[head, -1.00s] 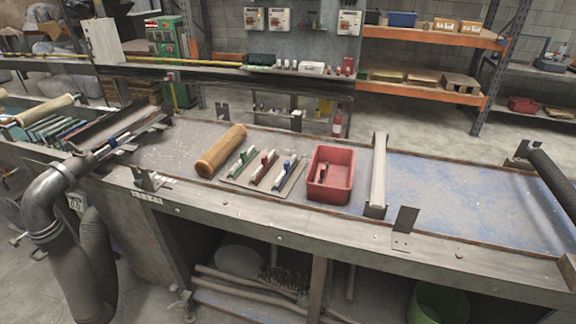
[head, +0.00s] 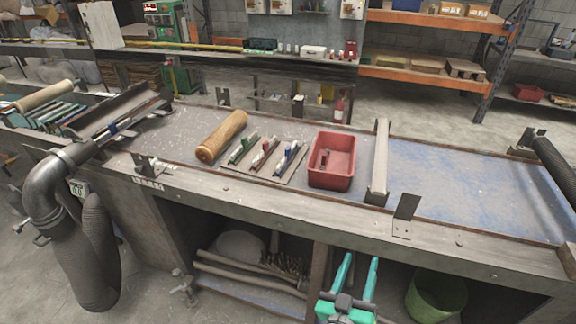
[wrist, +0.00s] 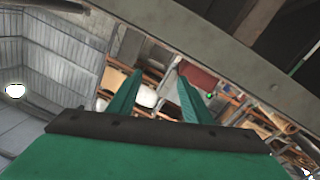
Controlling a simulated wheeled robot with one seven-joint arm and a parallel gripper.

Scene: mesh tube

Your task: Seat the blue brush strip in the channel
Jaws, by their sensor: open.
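The blue brush strip (head: 288,158) lies on a flat board (head: 240,171) on the bench, to the right of a red strip (head: 265,154) and a green strip (head: 243,149). A tilted dark trough (head: 118,108) stands at the bench's left end, with a slim rail and a small blue piece along its front side; I cannot tell for certain whether this is the channel. My green gripper (head: 360,258) is open and empty in front of the bench, low and to the right of the strips. Its two fingers also show in the wrist view (wrist: 160,82), with nothing between them.
A wooden roller (head: 221,136) lies left of the strips and a red bin (head: 331,161) stands to their right. The bench's front edge (head: 300,225) lies between my gripper and the strips. The blue-stained right half is clear.

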